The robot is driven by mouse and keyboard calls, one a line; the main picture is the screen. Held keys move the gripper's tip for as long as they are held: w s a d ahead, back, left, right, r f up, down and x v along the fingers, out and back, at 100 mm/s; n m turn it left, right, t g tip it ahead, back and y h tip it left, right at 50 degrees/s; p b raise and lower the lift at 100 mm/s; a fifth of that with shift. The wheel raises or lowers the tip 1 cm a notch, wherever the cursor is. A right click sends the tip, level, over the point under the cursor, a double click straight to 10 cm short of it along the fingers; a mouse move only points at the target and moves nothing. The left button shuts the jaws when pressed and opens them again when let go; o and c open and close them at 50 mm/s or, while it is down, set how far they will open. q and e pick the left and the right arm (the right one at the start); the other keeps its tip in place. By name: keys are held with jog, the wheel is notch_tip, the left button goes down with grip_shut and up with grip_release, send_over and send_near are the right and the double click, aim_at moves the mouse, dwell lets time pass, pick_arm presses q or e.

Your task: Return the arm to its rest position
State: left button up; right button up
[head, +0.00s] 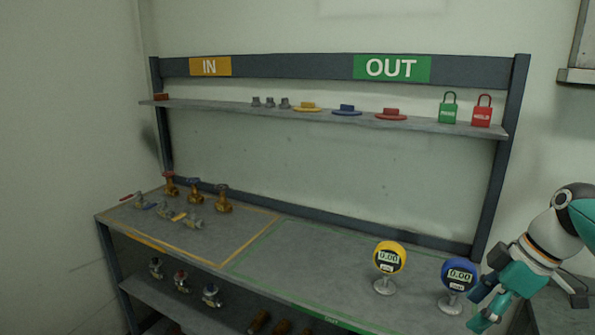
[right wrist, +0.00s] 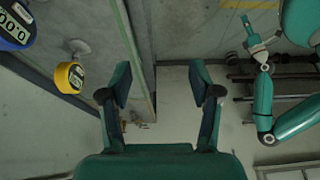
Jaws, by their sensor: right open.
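My right gripper (head: 480,305) is at the lower right of the head view, beside the blue gauge and over the bench's right end. It also shows in the right wrist view (right wrist: 160,82), with its two fingers wide apart and nothing between them. A jointed teal arm, which seems to be my left one, shows at the right of that view; the state of its gripper (right wrist: 250,35) is too small to tell. The head view does not show the left gripper.
A blue gauge (head: 459,274) stands close to my right gripper, with a yellow gauge (head: 389,258) to its left. Several valves (head: 195,192) stand on the bench's left part. The shelf (head: 330,112) holds caps and two padlocks. The bench's middle (head: 310,255) is clear.

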jog(key=w+a+f+m+g, duration=0.1)
jog(key=a+f+m, duration=0.3)
jog(key=f, duration=1)
jog(key=w+a+f+m, duration=0.15)
jog(key=a+f, duration=0.45)
jog(key=f, duration=0.8)
jog(key=s+a+f+m, duration=0.4)
jog(key=s+a+f, duration=0.2)
jog(key=s+f, duration=0.2)
jog(key=s+a+f+m, duration=0.4)
jog(key=s+f, duration=0.5)
jog(key=s, duration=0.3)
jog(key=shift+s+a+g, duration=0.25)
jog(key=shift+a+g, duration=0.15)
jog(key=shift+a, duration=0.5)
jog(key=shift+f, duration=0.1)
